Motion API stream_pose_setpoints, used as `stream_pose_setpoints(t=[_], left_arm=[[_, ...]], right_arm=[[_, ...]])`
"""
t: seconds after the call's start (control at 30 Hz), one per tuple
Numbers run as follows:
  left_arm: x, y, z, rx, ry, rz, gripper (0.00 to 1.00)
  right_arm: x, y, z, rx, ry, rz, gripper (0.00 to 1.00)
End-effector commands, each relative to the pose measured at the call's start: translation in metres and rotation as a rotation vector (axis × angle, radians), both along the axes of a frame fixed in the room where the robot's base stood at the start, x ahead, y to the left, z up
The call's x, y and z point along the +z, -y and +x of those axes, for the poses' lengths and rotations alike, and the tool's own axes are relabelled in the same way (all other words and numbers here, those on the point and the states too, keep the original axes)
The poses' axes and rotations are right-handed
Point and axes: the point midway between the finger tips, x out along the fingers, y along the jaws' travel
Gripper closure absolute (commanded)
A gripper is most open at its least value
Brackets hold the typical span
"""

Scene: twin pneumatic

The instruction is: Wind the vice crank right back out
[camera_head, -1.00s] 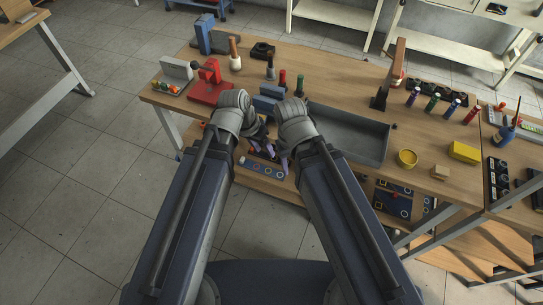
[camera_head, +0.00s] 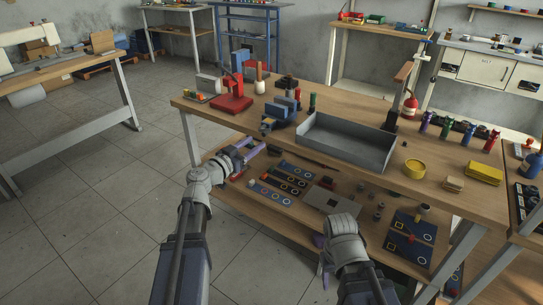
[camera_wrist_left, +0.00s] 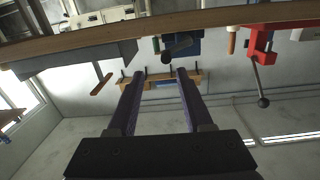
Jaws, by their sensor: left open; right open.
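The vice (camera_head: 278,112) is a blue block near the front edge of the bench, left of the grey tray. In the left wrist view, where the scene appears upside down, the vice (camera_wrist_left: 188,45) has a dark rounded part (camera_wrist_left: 176,54) at its front, perhaps the crank; its details are too small to tell. My left gripper (camera_head: 248,147) is open and empty, in front of the bench edge and below the vice, apart from it. Its two fingers show wide apart in the left wrist view (camera_wrist_left: 160,76). My right gripper (camera_head: 323,262) hangs low at the front, partly hidden by its wrist, open.
A grey tray (camera_head: 345,158) lies right of the vice; a red press (camera_head: 232,103) stands left of it. A yellow round container (camera_head: 414,169) and a yellow box (camera_head: 484,173) are further right. The lower shelf holds panels (camera_head: 270,193). Floor at left is free.

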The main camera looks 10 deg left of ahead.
Motion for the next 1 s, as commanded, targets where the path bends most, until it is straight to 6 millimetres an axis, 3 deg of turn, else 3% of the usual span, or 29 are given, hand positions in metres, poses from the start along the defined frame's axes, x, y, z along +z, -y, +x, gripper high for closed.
stream_pose_setpoints(t=[0.13, 0.43, 0.83, 1.0], left_arm=[[-0.002, -0.015, 0.002, 0.035, 0.025, -0.001, 0.49], [-0.001, -0.012, 0.011, 0.034, 0.026, -0.001, 0.49], [-0.001, 0.007, 0.064, 0.032, 0.025, -0.001, 0.49], [-0.001, 0.012, 0.076, 0.033, 0.025, -0.001, 0.49]], right_arm=[[-0.007, 0.0, 0.0, 0.0, 0.0, 0.0, 0.5], [-0.006, 0.0, 0.0, 0.0, 0.0, 0.0, 0.5], [-0.006, 0.0, 0.0, 0.0, 0.0, 0.0, 0.5], [-0.006, 0.0, 0.0, 0.0, 0.0, 0.0, 0.5]])
